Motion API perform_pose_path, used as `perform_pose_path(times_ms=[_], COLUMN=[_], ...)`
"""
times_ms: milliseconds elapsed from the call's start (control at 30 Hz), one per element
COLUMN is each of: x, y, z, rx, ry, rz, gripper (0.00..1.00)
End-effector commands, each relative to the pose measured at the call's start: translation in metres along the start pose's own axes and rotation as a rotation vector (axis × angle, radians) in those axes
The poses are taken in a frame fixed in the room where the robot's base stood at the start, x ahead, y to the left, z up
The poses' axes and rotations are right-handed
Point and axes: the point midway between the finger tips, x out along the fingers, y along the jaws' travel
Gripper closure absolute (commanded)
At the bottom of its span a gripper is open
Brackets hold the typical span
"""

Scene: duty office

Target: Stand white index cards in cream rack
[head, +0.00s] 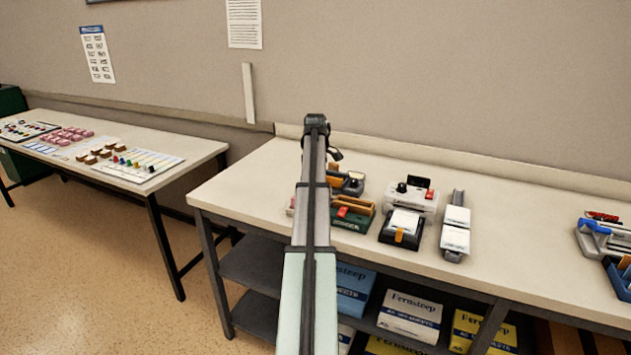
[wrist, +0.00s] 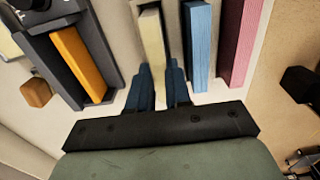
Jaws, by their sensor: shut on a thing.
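My gripper (wrist: 159,75) shows in the wrist view with its two blue fingers on either side of a narrow off-white stack, which looks like the white index cards (wrist: 152,38). It is shut on the near end of this stack. A blue stack (wrist: 198,45) and a pink stack (wrist: 240,42) lie beside it to the right, apart from the fingers. I cannot make out the cream rack for certain against the pale tabletop. In the head view my arm hides the gripper and what it holds.
A dark holder with an orange piece (wrist: 80,62) and a small brown block (wrist: 36,93) are at the left in the wrist view. A black-and-white device (head: 405,225) and a grey rail with white boxes (head: 456,228) stand on the table. Bare tabletop (head: 525,225) lies right of them.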

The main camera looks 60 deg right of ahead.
Motion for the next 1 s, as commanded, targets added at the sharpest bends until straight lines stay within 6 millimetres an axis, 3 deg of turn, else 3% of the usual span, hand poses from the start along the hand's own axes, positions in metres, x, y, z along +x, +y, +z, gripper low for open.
perform_pose_path(times_ms=[200, 233, 533, 1000], x=[0.0, 0.0, 0.0, -0.013], y=[0.0, 0.0, 0.0, 0.001], z=[0.0, 0.0, 0.0, 0.0], rx=[0.0, 0.0, 0.0, 0.0], ry=[0.0, 0.0, 0.0, 0.001], rz=[0.0, 0.0, 0.0, 0.001], gripper=[1.0, 0.8, 0.52, 0.52])
